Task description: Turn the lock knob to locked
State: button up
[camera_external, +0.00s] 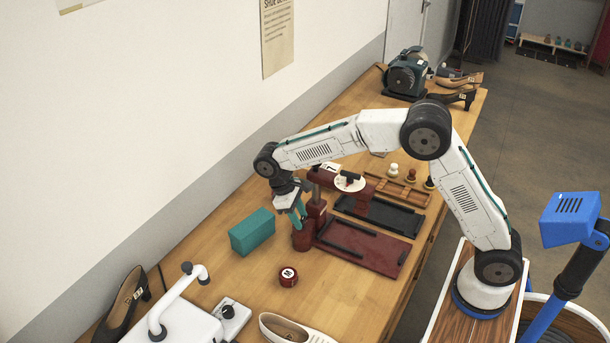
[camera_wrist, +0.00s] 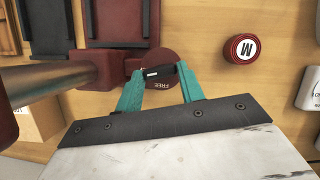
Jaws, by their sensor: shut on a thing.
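The lock knob (camera_wrist: 160,72) is a small black bar with a white mark, on a dark red round plate (camera_wrist: 157,54) in the wrist view. The word FREE shows on the plate below the bar. My gripper (camera_wrist: 161,74) has teal fingers shut on the bar, one at each end. The bar lies nearly crosswise in that view. In the external view my gripper (camera_external: 299,220) reaches down beside the dark red press (camera_external: 314,213), at its near end. There the knob is hidden by my fingers. Any locked mark is not readable.
A teal box (camera_external: 252,232) stands just left of my gripper. A round red tin marked M (camera_external: 288,277) sits in front. A dark red board (camera_external: 365,247) and a black tray (camera_external: 383,215) lie right of the press. A white machine (camera_external: 180,320) and shoes stand nearer the camera.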

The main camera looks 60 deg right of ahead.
jog(key=shift+m+y, duration=0.3)
jog(key=shift+m, duration=0.4)
jog(key=shift+d+m, duration=0.1)
jog(key=shift+m, duration=0.2)
jog(key=o, duration=1)
jog(key=v, duration=0.7)
jog(key=shift+w+r, duration=0.2)
jog(key=shift+r, duration=0.15)
jog(key=shift+d, duration=0.1)
